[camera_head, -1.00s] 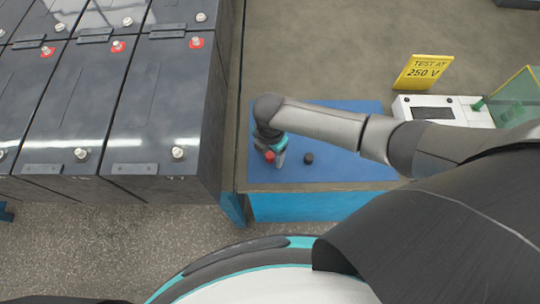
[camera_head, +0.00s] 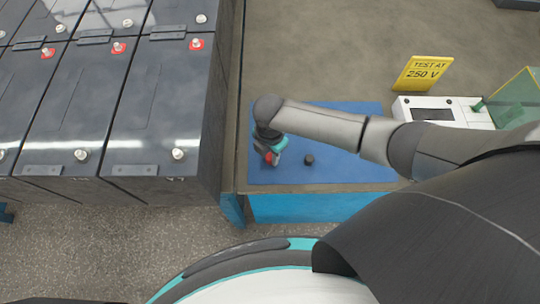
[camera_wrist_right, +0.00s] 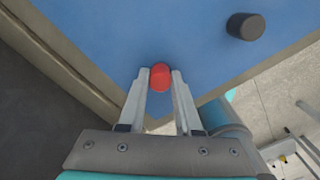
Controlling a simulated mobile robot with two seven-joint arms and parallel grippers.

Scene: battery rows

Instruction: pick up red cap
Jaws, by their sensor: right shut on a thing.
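The red cap (camera_wrist_right: 160,78) is between the fingertips of my right gripper (camera_wrist_right: 160,82) in the right wrist view. In the head view the red cap (camera_head: 270,157) shows partly behind the fingers of the right gripper (camera_head: 273,157), above the left part of the blue mat (camera_head: 350,175). The right gripper is shut on the red cap. Whether the cap touches the mat I cannot tell. A black cap (camera_head: 309,160) stands on the mat to the right of the gripper; it also shows in the right wrist view (camera_wrist_right: 245,26). My left gripper is not in view.
Large dark batteries (camera_head: 160,105) with metal terminals stand in rows to the left of the bench. A yellow sign (camera_head: 423,72) reading "TEST AT 250 V" and a white device (camera_head: 445,108) stand at the back right. The mat around the black cap is clear.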

